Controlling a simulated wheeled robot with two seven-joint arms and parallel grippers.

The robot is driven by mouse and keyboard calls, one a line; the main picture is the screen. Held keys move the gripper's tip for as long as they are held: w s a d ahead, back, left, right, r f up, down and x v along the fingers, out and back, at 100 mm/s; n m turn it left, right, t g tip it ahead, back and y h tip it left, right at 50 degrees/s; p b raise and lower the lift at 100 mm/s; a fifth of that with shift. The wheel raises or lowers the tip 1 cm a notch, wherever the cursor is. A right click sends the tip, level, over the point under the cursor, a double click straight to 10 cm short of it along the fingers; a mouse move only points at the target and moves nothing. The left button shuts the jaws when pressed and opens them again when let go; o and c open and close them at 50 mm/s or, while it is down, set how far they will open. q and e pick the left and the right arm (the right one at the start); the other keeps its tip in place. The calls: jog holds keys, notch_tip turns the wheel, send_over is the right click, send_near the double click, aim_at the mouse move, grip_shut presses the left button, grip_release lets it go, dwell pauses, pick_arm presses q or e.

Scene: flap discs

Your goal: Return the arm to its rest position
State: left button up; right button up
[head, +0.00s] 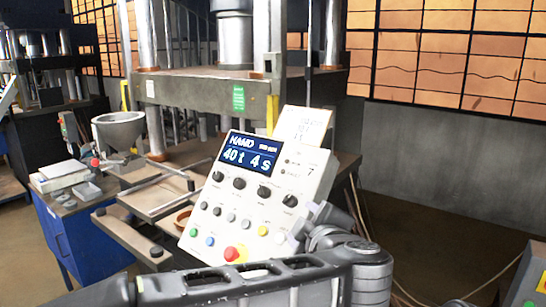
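One of my arms, dark grey, crosses the bottom of the head view, with a rounded joint at the lower middle right. A smaller grey end part, seemingly my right gripper (300,232), is by the lower right edge of the control panel (255,205). No clear pair of fingertips shows, so I cannot tell its opening or whether it touches the panel. The panel is tilted, with a lit blue display, black knobs, coloured buttons and a red button (235,253) on a yellow base. My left gripper is not visible.
A press (205,88) stands behind the panel. A metal funnel (118,131) is over the left bench, above a blue cabinet (66,240). A grey box with a green button (530,285) is at the lower right. Cables trail on the floor; open floor lies right of the panel.

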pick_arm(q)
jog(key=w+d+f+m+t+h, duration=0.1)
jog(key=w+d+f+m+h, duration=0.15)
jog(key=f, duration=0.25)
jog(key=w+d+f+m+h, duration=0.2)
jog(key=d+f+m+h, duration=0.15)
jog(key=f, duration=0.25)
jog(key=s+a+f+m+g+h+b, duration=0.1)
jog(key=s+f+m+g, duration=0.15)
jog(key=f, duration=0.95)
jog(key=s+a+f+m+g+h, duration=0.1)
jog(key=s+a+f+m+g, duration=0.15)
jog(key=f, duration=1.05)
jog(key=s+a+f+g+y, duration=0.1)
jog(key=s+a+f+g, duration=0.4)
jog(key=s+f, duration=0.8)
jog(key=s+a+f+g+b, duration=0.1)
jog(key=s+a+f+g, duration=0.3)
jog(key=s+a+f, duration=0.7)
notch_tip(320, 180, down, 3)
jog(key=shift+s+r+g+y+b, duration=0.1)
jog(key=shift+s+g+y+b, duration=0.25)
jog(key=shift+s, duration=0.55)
pick_arm(e)
jog(key=f, duration=0.2)
jog(key=shift+w+a+f, duration=0.2)
jog(key=shift+w+f, duration=0.1)
jog(key=shift+w, duration=0.05)
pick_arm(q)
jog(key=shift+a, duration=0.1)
